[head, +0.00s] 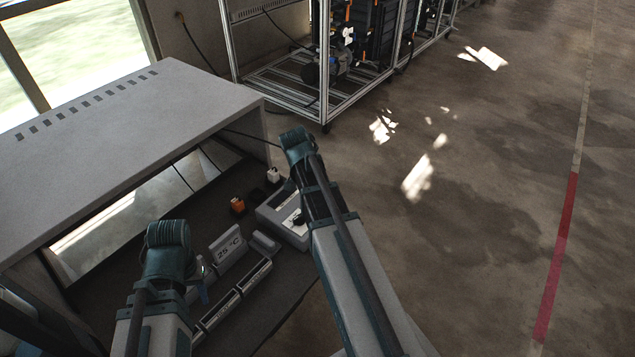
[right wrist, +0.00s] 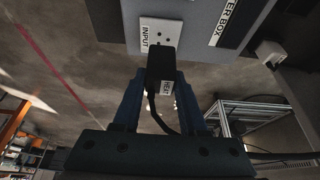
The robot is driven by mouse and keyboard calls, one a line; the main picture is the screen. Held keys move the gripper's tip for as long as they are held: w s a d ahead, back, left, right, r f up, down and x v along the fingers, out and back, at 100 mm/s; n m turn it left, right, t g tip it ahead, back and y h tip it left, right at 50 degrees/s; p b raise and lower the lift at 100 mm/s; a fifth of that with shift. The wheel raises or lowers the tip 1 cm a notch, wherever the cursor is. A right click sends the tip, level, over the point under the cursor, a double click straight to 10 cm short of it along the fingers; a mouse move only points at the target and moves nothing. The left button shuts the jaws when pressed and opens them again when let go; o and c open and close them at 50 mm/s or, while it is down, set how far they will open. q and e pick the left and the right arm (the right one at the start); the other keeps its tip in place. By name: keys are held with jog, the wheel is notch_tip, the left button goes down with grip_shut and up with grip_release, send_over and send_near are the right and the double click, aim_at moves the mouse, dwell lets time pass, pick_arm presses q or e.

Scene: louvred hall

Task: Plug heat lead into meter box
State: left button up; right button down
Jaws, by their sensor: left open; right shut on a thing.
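The grey meter box (head: 272,212) stands on the dark bench, partly covered by my right arm. In the right wrist view the meter box (right wrist: 198,12) shows its lettered label and a white INPUT socket plate (right wrist: 172,27) with small holes. My right gripper (right wrist: 161,82) is shut on the black heat plug (right wrist: 161,62), with a white HEAT tag and a black cord hanging from it. The plug overlaps the lower part of the socket plate; the holes show above it. I cannot tell whether they touch. My left gripper (head: 201,284) is open over the bench at lower left.
A grey "25 °C" sign (head: 228,248) and long slotted holders (head: 234,293) lie near my left gripper. An orange connector (head: 238,205) and a white one (head: 273,175) stand farther back. A grey vented hood (head: 150,120) overhangs the bench. Open floor lies right.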

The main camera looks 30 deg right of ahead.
jog(key=shift+s+d+f, duration=0.1)
jog(key=shift+s, duration=0.05)
jog(key=shift+f+b, duration=1.4)
jog(key=shift+b, duration=0.1)
jog(key=shift+r, duration=0.1)
jog(key=shift+c, duration=1.8)
grip_release()
